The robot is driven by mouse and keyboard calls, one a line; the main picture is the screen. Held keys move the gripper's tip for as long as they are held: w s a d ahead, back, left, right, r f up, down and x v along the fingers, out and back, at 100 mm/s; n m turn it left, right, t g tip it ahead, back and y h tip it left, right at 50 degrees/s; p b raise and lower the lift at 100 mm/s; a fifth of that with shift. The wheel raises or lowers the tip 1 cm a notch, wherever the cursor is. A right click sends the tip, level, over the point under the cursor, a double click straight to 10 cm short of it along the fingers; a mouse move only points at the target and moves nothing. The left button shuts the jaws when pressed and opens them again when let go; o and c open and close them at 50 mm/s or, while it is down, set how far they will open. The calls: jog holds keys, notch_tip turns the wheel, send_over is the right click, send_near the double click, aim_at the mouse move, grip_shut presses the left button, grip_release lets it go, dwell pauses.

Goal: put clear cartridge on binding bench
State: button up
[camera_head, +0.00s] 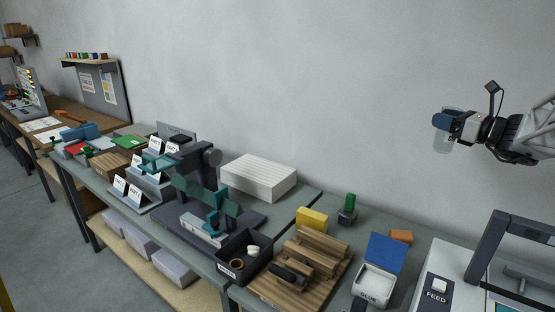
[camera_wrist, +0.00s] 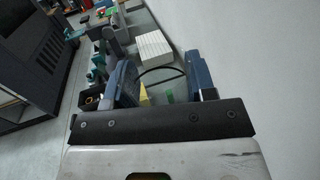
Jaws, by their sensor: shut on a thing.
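My gripper (camera_head: 441,121) is raised at the upper right in the head view, in front of the bare wall. Its blue fingers are shut on the clear cartridge (camera_head: 442,144), a see-through body that hangs below them in the air. In the wrist view the cartridge (camera_wrist: 160,82) shows between the two fingers as a clear shape with a dark curved rim. Grey-topped benches run along the wall; no label tells which is the binding bench. The nearer one (camera_head: 333,222) bears wooden boards and a glue tub, and the one beyond it bears a teal device.
A white paper stack (camera_head: 258,177) lies farther left. A FEED machine (camera_head: 445,276) stands at right.

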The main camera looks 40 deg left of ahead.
jog(key=s+a+f+n+g, duration=0.1)
jog(key=s+a+n+g, duration=0.4)
jog(key=a, duration=1)
jog(key=s+a+g+h, duration=0.1)
jog(key=s+a+g, duration=0.2)
jog(key=s+a, duration=0.75)
jog(key=s+a+f+n+g, duration=0.1)
jog(key=s+a+n+g, duration=0.2)
jog(key=a, duration=1.5)
notch_tip(320, 180, down, 30)
jog(key=w, duration=0.1)
jog(key=shift+w+f+g, duration=0.15)
jog(key=shift+w+g, duration=0.05)
jog(key=shift+g, duration=0.2)
jog(key=w+a+f, duration=0.1)
jog(key=w+a, duration=0.9)
jog(key=a, duration=0.1)
jog(key=shift+f, duration=0.2)
jog(key=shift+w+a, duration=0.15)
jog(key=shift+a, duration=0.05)
jog(key=shift+w+a+f, duration=0.1)
jog(key=shift+f, duration=0.8)
jog(key=shift+w+a+f, duration=0.1)
jog(key=shift+f, duration=0.75)
jog(key=shift+f, duration=0.15)
